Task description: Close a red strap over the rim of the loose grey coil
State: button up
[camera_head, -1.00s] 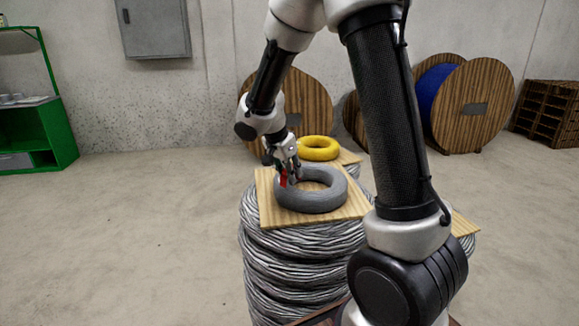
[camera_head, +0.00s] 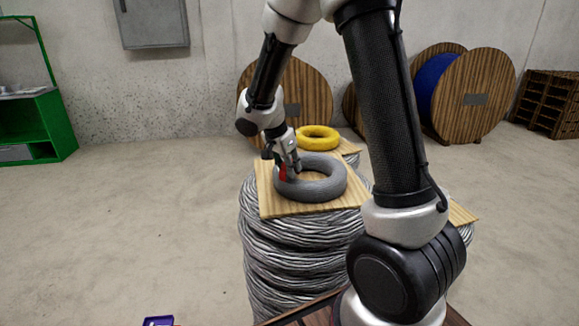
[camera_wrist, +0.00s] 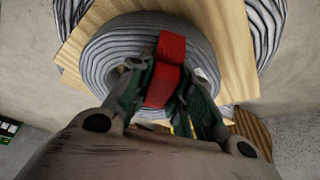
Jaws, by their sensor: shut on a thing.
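The grey coil (camera_head: 322,187) lies flat on a square wooden board (camera_head: 268,205) on top of a stack of wound steel cable. A red strap (camera_head: 282,172) sits at the coil's left rim. In the wrist view the red strap (camera_wrist: 172,47) lies over the rim of the grey coil (camera_wrist: 118,50), and its lower part is between my fingers. My gripper (camera_wrist: 160,85) is shut on the strap at the rim; in the head view my gripper (camera_head: 285,166) is at the coil's left side. The strap's underside is hidden.
A yellow coil (camera_head: 318,133) lies on another board just behind. The cable stack (camera_head: 290,262) stands under the grey coil's board. Large wooden reels (camera_head: 478,95) stand by the back wall. A green shelf (camera_head: 45,122) is at the far left. Open floor lies to the left.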

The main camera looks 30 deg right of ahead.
jog(key=shift+f, duration=0.25)
jog(key=shift+f, duration=0.25)
jog(key=shift+r, duration=0.1)
jog(key=shift+r, duration=0.5)
jog(key=shift+f, duration=0.5)
dwell(0.6)
jog(key=shift+f, duration=0.1)
jog(key=shift+r, duration=0.25)
jog(key=shift+r, duration=0.35)
